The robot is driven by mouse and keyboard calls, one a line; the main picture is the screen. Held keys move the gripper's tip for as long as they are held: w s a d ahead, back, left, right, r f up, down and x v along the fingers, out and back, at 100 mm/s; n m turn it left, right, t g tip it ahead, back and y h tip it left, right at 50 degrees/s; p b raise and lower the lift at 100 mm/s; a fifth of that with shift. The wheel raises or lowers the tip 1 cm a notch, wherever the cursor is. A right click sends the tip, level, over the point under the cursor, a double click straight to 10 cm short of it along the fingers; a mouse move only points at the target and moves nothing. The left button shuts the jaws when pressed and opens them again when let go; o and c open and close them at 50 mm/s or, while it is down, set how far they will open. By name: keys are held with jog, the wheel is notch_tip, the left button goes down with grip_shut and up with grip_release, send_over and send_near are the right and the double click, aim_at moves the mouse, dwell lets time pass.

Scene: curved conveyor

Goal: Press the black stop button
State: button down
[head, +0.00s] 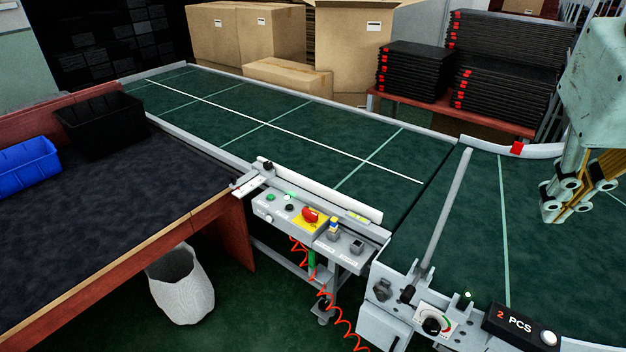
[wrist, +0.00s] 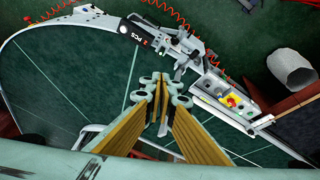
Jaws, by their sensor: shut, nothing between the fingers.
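A grey control box (head: 305,222) stands on the near side of the conveyor in the head view. On its top are a small black button (head: 289,208), a green button (head: 270,196) and a red mushroom knob (head: 310,215) on a yellow plate. The box also shows at the right in the wrist view (wrist: 215,86), its buttons too small there to tell apart well. My gripper (head: 553,215) is over the conveyor at the far right of the head view, well apart from the box. In the wrist view my gripper (wrist: 162,82) is shut and empty.
A green conveyor (head: 230,105) curves at the right. A dark-topped table (head: 110,200) with bins and a white basket (head: 182,290) stand at left. Cartons (head: 355,45) stand behind.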

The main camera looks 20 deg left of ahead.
jog(key=w+a+f+n+h+b, duration=0.1)
jog(key=w+a, duration=0.2)
jog(key=w, duration=0.7)
jog(key=w+a+f+t, duration=0.15)
jog(key=w+a, duration=0.25)
jog(key=w, duration=0.5)
jog(key=w+a+f+n+h+b, duration=0.1)
jog(key=w+a+f, duration=0.15)
jog(key=w, duration=0.75)
jog(key=w+a+f+n+t+b, duration=0.1)
jog(key=w+a+f, duration=0.9)
jog(key=w+a, duration=0.45)
jog(key=n+t+y+b, duration=0.2)
jog(key=n+b, duration=0.1)
send_over(288, 207)
notch_tip(288, 207, down, 28)
jog(key=shift+f, duration=0.2)
jog(key=shift+w+f+p, duration=0.1)
jog(key=shift+f+p, duration=0.15)
jog(key=shift+p, duration=0.05)
jog(key=shift+f+p, duration=0.6)
jog(key=shift+f, duration=2)
jog(key=shift+f+b, duration=1.4)
jog(key=shift+b, duration=0.15)
